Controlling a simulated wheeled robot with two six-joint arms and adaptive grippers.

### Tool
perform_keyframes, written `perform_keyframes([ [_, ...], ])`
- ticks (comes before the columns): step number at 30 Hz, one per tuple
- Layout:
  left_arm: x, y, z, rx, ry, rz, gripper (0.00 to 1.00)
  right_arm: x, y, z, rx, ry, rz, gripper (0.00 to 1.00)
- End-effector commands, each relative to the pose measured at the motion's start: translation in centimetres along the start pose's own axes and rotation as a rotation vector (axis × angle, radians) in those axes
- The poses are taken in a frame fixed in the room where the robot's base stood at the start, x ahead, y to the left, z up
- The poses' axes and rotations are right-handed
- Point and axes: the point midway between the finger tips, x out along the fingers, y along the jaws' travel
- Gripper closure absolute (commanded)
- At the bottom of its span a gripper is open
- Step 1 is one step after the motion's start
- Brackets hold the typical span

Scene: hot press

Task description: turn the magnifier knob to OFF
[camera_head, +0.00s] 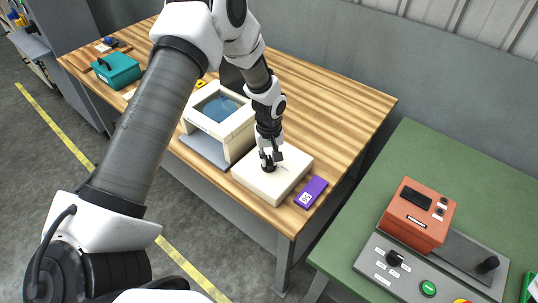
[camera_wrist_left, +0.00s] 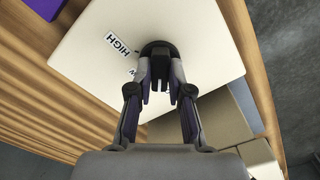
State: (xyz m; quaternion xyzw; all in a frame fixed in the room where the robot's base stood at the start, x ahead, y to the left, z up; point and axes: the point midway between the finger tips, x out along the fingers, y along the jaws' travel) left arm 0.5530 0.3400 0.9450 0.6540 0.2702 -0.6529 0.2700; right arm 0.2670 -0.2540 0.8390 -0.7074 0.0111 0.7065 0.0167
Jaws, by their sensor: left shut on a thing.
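The magnifier's cream control box (camera_head: 294,172) sits on the wooden table, in front of and to the right of the magnifier's cream housing (camera_head: 241,122) with its bluish window. A round black knob (camera_wrist_left: 159,46) is on top of the box. My left gripper (camera_head: 268,160) points down onto the knob and is shut on it; its fingers (camera_wrist_left: 160,84) close around the knob's grip in the left wrist view. A HIGH label (camera_wrist_left: 118,43) lies left of the knob. A second label is mostly hidden by a finger. No OFF label can be read. My right gripper is not in view.
A purple block (camera_head: 311,192) marked with a number lies right of the control box, near the table's edge. A teal box (camera_head: 117,69) stands at the far left. A green table (camera_head: 447,149) at the right holds an orange device (camera_head: 417,213) and a grey panel.

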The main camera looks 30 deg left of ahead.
Motion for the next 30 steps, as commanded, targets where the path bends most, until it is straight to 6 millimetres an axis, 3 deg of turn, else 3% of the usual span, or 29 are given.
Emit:
perform_keyframes([
  [12, 0.13, -0.09, 0.1, -0.183, -0.003, -0.003, 1.0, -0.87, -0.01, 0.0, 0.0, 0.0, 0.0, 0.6],
  [27, 0.17, -0.08, 0.08, -0.202, -0.002, -0.002, 1.0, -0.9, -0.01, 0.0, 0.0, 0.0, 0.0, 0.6],
  [28, 0.17, -0.08, 0.08, -0.202, -0.002, -0.002, 0.71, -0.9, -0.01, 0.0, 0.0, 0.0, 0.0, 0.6],
  [29, 0.17, -0.08, 0.08, -0.202, -0.002, -0.002, 0.6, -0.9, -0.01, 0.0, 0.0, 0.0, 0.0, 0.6],
  [30, 0.15, -0.07, 0.07, -0.202, -0.002, -0.002, 0.56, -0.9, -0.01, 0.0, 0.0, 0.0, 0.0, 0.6],
])
